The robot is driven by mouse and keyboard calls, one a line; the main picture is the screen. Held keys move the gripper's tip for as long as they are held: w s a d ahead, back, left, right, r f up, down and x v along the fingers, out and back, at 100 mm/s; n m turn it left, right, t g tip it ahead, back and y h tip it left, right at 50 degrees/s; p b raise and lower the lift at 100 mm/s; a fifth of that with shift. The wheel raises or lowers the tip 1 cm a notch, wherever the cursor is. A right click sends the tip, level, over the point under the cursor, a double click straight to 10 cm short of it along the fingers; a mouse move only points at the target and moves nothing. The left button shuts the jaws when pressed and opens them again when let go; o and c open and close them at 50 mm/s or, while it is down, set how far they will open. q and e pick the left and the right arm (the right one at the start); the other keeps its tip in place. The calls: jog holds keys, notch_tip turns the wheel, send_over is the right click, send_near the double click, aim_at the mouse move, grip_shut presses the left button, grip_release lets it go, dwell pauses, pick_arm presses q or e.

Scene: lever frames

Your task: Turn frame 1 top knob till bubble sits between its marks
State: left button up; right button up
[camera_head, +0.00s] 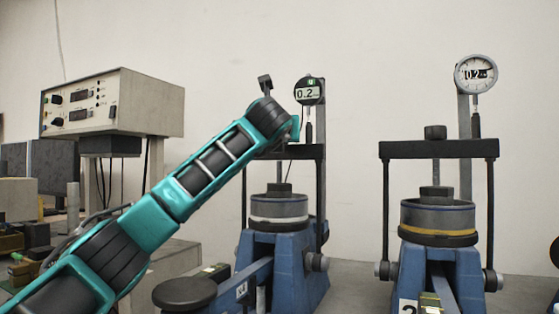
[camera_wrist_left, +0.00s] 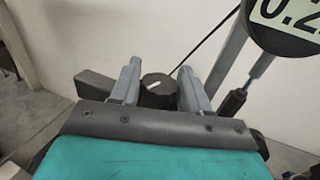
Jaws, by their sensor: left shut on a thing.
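Frame 1 (camera_head: 284,250) is the blue lever frame left of centre in the head view, with a white-banded cell on it. Its black top knob (camera_wrist_left: 158,92), with a white line on top, shows in the left wrist view between the fingers of my left gripper (camera_wrist_left: 159,76), which is shut on it. In the head view my arm's end hides the knob and fingers. A small greenish level vial (camera_head: 213,269) sits on frame 1's lever; its bubble is too small to tell. My right gripper is not in view.
A dial (camera_head: 309,91) reading about 0.2 stands close right of my left wrist. Frame 2 (camera_head: 440,265), with its own dial (camera_head: 476,74), stands to the right. A beige instrument box (camera_head: 112,102) stands at the left behind my arm.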

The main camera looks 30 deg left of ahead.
pick_arm(q)
jog(key=shift+n+g+y+b, duration=0.9)
jog(key=shift+n+y, duration=0.3)
jog(key=shift+y, duration=0.7)
jog(key=o, duration=1)
jog(key=v, duration=1.2)
jog(key=shift+s+d+r+b, duration=0.1)
jog(key=shift+s+d+b, duration=0.1)
jog(key=shift+s+b, duration=0.2)
jog(key=shift+w, duration=0.1)
